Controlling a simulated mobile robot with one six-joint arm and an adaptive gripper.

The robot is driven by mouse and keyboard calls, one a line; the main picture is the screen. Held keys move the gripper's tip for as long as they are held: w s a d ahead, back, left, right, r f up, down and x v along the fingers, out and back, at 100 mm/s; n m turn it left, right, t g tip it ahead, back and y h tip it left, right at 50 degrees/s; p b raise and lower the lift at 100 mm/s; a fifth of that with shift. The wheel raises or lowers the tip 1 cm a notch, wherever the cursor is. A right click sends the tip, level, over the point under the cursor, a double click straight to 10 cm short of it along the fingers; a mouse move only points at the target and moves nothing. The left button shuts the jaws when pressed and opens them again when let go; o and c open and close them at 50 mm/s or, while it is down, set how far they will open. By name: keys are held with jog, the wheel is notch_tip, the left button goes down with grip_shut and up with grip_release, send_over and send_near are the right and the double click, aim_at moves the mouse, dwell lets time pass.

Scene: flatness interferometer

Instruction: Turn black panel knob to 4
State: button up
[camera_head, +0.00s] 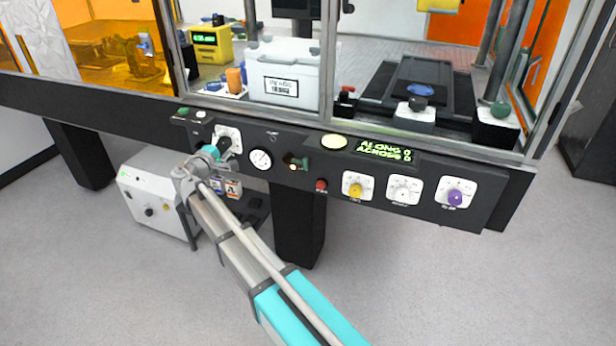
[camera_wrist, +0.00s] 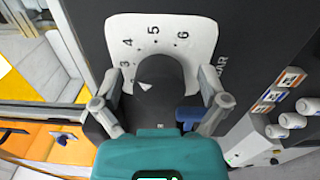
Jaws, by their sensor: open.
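The black panel knob (camera_wrist: 160,82) sits on a white dial plate (camera_wrist: 200,28) in the wrist view. My gripper (camera_wrist: 160,87) is open, with one finger on each side of the knob; contact cannot be told. In the head view my gripper (camera_head: 212,153) is at the knob (camera_head: 226,143) and partly covers its plate (camera_head: 235,134).
A pressure gauge (camera_head: 260,159) and a green-handled control (camera_head: 297,162) are close right of the knob. Yellow (camera_head: 355,189), white (camera_head: 404,189) and purple (camera_head: 455,197) knobs are farther right. A white box (camera_head: 160,197) stands on the floor below.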

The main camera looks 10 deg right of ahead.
jog(key=n, duration=0.7)
jog(key=shift+n, duration=0.4)
jog(key=n, duration=0.3)
jog(key=shift+n, duration=0.4)
jog(key=n, duration=0.3)
jog(key=shift+n+p, duration=0.3)
jog(key=shift+p, duration=0.05)
jog(key=v, duration=1.4)
jog(key=s+d+m+g+y+p, duration=0.1)
jog(key=d+m+g+p, duration=0.3)
jog(key=d, duration=0.5)
jog(key=s+d+m+g+p, duration=0.4)
jog(key=d+m, duration=0.4)
jog(key=d, duration=0.2)
jog(key=s+d+m+g+y+p, duration=0.1)
jog(key=s+d+m+g+p, duration=0.2)
jog(key=d, duration=0.7)
jog(key=shift+d+r+m+g+y+p, duration=0.15)
jog(key=shift+d+m+g+y+p, duration=0.25)
jog(key=shift+m+p, duration=1.25)
jog(key=shift+a+n, duration=0.15)
jog(key=shift+n, duration=0.1)
